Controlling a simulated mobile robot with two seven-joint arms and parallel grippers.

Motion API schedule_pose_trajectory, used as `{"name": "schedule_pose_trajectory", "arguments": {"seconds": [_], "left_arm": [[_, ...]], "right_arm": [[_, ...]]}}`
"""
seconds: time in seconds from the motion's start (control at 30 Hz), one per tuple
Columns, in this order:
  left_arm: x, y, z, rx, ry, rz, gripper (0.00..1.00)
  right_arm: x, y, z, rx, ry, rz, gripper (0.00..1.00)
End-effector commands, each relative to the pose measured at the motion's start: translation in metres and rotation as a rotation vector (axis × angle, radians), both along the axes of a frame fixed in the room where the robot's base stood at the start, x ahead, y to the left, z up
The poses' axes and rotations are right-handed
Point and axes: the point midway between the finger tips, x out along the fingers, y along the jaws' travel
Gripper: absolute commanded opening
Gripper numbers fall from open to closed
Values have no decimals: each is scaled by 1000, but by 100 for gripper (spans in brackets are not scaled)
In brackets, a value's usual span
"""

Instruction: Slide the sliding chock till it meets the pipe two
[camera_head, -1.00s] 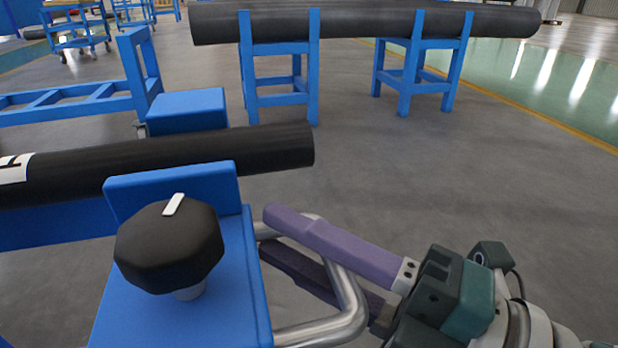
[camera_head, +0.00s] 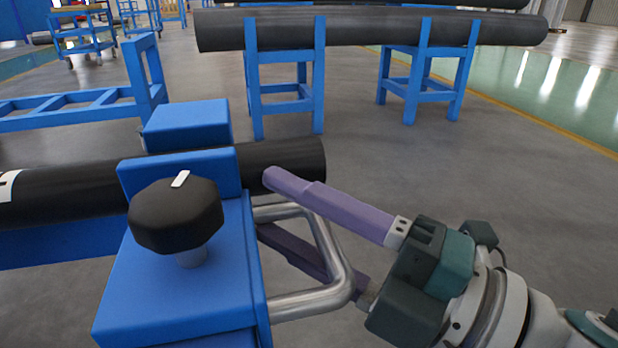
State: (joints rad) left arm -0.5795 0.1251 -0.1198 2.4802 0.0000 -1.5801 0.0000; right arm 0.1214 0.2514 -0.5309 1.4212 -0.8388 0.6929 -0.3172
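The sliding chock (camera_head: 185,300) is a blue block with an upright plate, a black knob (camera_head: 177,215) and a bent steel handle (camera_head: 330,250), at the lower left. A black pipe (camera_head: 60,195) with a white label lies just behind its plate; I take it as pipe two. The plate hides part of the pipe, and I cannot tell whether they touch. My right gripper (camera_head: 268,208) has purple fingers, one above and one below the handle's bar, spread apart and wider than the bar. It looks open around the handle. My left gripper is not in view.
A blue block (camera_head: 187,124) stands behind the pipe. Blue stands (camera_head: 285,90) hold another large black pipe (camera_head: 370,30) at the back. A blue frame (camera_head: 80,103) is at the left. The grey floor to the right is clear.

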Motion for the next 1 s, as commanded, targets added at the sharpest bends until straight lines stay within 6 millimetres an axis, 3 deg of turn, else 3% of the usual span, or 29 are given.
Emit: {"name": "schedule_pose_trajectory", "arguments": {"seconds": [0.47, 1.0], "left_arm": [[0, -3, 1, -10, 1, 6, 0], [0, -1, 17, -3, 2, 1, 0]], "right_arm": [[-2, -3, -4, -7, 6, -1, 50], [-43, -81, -15, -7, 5, -2, 50]]}}
